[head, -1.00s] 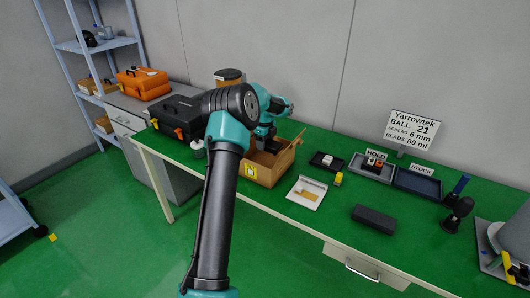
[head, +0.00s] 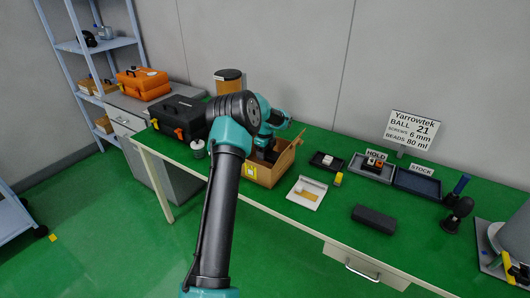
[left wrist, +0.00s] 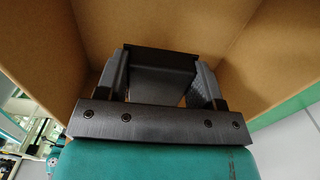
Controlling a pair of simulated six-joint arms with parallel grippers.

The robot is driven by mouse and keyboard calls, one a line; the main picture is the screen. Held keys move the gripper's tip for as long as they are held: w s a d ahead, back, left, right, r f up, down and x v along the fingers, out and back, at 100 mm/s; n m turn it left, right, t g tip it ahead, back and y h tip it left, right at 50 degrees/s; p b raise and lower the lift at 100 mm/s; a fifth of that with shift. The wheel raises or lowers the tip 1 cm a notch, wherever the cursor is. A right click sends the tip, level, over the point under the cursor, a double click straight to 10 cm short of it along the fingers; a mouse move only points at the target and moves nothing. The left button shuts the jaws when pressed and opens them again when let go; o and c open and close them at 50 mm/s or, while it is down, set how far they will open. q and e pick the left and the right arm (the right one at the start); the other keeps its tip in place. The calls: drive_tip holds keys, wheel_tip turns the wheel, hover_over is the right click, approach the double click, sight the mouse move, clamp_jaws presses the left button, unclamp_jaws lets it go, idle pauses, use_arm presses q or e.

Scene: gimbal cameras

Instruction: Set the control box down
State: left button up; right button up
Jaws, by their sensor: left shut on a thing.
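My left gripper (head: 266,153) reaches down into an open cardboard box (head: 285,162) on the green bench. In the left wrist view, my left gripper (left wrist: 160,80) is shut on a dark, block-shaped thing, which I take as the control box (left wrist: 160,62). The brown cardboard walls (left wrist: 40,45) surround it there. In the head view my arm and the carton hide most of the control box. I cannot tell whether its underside touches the carton's floor. My right gripper is not in view.
A black toolbox (head: 178,115) and a small bottle (head: 198,148) stand left of the carton. A white tray (head: 307,193), a small black tray (head: 325,161), a dark block (head: 374,218) and the HOLD (head: 371,168) and STOCK (head: 418,183) trays lie to the right. The front bench between them is clear.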

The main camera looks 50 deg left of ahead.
use_arm(q)
drive_tip(key=shift+f, duration=0.35)
drive_tip(key=o, duration=1)
wheel_tip(320, 180, up, 13)
drive_tip(key=shift+r, duration=0.15)
idle(0.3)
